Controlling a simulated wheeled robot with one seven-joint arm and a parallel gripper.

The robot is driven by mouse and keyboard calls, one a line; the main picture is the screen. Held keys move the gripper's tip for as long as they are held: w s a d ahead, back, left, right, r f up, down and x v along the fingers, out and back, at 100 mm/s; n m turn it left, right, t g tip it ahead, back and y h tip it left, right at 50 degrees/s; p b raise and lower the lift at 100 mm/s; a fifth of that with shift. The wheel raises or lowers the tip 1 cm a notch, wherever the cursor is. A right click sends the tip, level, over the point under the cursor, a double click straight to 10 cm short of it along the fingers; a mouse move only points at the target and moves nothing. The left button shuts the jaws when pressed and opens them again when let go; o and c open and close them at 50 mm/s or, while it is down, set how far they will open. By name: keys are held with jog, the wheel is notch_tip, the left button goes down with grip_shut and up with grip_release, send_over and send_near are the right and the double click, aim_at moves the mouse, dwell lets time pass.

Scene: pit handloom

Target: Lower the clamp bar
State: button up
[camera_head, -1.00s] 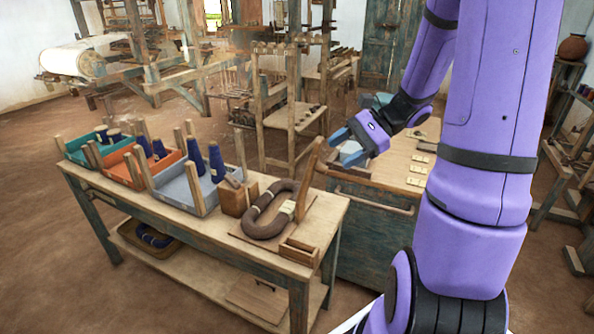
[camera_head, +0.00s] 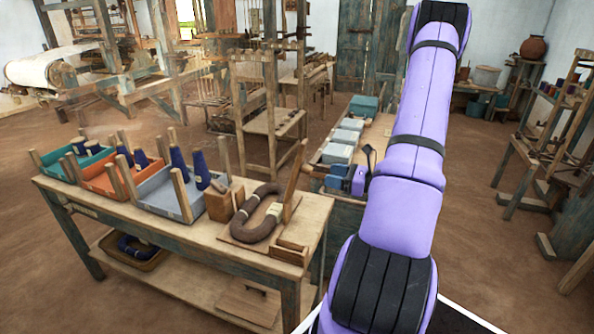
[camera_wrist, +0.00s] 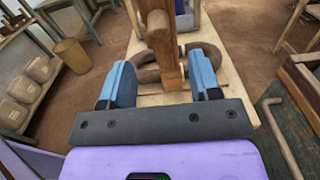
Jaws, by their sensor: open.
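The clamp bar (camera_head: 294,180) is a wooden lever standing raised and tilted at the right end of the wooden table. A thick brown yarn hank (camera_head: 255,214) lies folded on a flat board (camera_head: 238,236) beside it. My gripper (camera_head: 334,178) is open, just right of the bar, with its blue fingers toward it. In the wrist view the bar (camera_wrist: 160,42) stands upright in line with the gap between the open fingers (camera_wrist: 161,78). The hank (camera_wrist: 211,54) shows behind it. I cannot tell whether the bar is between the fingertips or just beyond; no grip shows.
The table (camera_head: 185,232) also holds teal, orange and grey trays (camera_head: 160,192) with corner posts and blue cones (camera_head: 200,170). A small wooden box (camera_head: 291,250) sits at its front right corner. A cabinet (camera_head: 346,208) with grey boxes (camera_head: 340,153) stands close behind my gripper.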

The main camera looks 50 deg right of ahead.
aim_at(302, 168)
jog(key=x, duration=1)
jog(key=shift+w+a, duration=0.1)
jog(key=c, duration=0.9)
jog(key=shift+r, duration=0.1)
jog(key=shift+w, duration=0.1)
